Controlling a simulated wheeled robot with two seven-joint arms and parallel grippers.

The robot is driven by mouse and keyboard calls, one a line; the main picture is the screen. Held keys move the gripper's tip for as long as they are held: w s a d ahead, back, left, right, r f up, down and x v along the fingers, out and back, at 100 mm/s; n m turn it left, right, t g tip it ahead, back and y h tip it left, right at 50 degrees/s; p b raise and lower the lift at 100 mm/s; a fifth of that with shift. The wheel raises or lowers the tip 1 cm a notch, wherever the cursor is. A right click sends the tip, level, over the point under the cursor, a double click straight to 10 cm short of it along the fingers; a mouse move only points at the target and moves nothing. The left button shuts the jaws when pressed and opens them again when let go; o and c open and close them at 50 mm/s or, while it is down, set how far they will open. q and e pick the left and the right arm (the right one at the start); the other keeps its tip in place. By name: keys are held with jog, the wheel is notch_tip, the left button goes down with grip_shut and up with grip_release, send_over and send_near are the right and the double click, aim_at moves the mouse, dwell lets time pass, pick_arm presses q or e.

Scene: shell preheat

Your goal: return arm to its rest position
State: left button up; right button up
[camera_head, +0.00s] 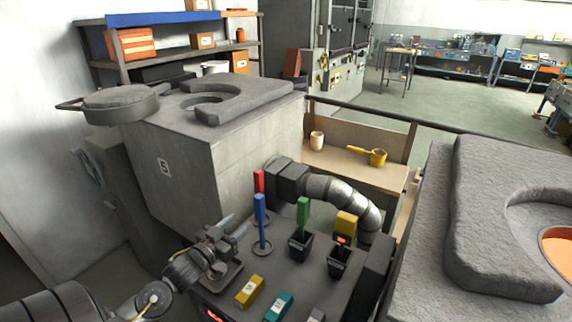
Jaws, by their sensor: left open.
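My left arm (150,299) comes in from the lower left. Its gripper (238,226) is open, with no object visible between its fingers. It is over the left part of the dark workbench (305,278), just left of the blue upright handle (260,215). I cannot tell whether the fingers touch anything. My right gripper is not in view.
A red upright (259,182) and a green one (303,211) stand near the blue one. Yellow (250,290) and teal (278,306) blocks lie in front.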

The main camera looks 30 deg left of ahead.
pick_arm(q)
jog(key=s+d+f+g, duration=0.2)
jog(key=s+d+f, duration=0.1)
jog(key=f, duration=0.1)
jog(key=s+d+f+g, duration=0.3)
jog(key=f, duration=0.1)
jog(key=s+d+f+g, duration=0.2)
jog(key=s+d+f, duration=0.1)
jog(key=d+f, duration=0.1)
jog(key=shift+s+d+y, duration=0.1)
jog(key=shift+s+y, duration=0.1)
jog(key=shift+y, duration=0.2)
jog(key=s+d+f+m+g+h, duration=0.1)
jog(key=s+d+f+g, duration=0.1)
jog(key=s+d+g, duration=0.4)
jog(key=s+d+f+m+g, duration=0.1)
jog(key=s+d+f+g, duration=0.15)
jog(key=s+d, duration=0.4)
jog(key=s+a+f+b, duration=0.1)
jog(key=s+f, duration=0.1)
jog(key=f, duration=1.2)
jog(key=s+a+f, duration=0.1)
jog(key=f, duration=1.2)
jog(key=s+a+f+g+b, duration=0.1)
jog(key=s+a+f, duration=0.1)
jog(key=s+f, duration=1.4)
jog(key=shift+s+a+m, duration=0.3)
jog(key=shift+a, duration=0.1)
